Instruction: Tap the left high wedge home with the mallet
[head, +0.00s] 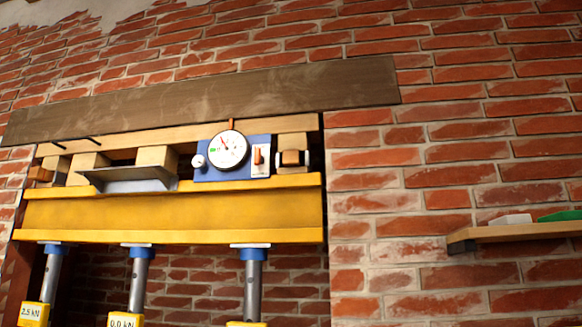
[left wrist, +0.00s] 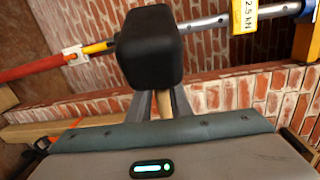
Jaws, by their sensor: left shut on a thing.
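A mallet shows in the left wrist view, with a black block-shaped head (left wrist: 150,48) and a pale wooden handle (left wrist: 164,105). My left gripper (left wrist: 162,104) is shut on the handle, and the head blocks part of the view beyond. In the head view, a small reddish-brown wooden piece (head: 41,174) at the left end of the yellow beam (head: 170,211) looks like the left high wedge. It sits beside a pale wood block (head: 57,168), under the timber above. The wedge cannot be made out in the left wrist view. Neither gripper shows in the head view.
A blue panel with a dial gauge (head: 228,150) and a grey bracket (head: 128,180) stand along the beam. Two dark pins (head: 78,140) stick out at upper left. Props (head: 139,280) stand below. A wall shelf (head: 520,232) is at right.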

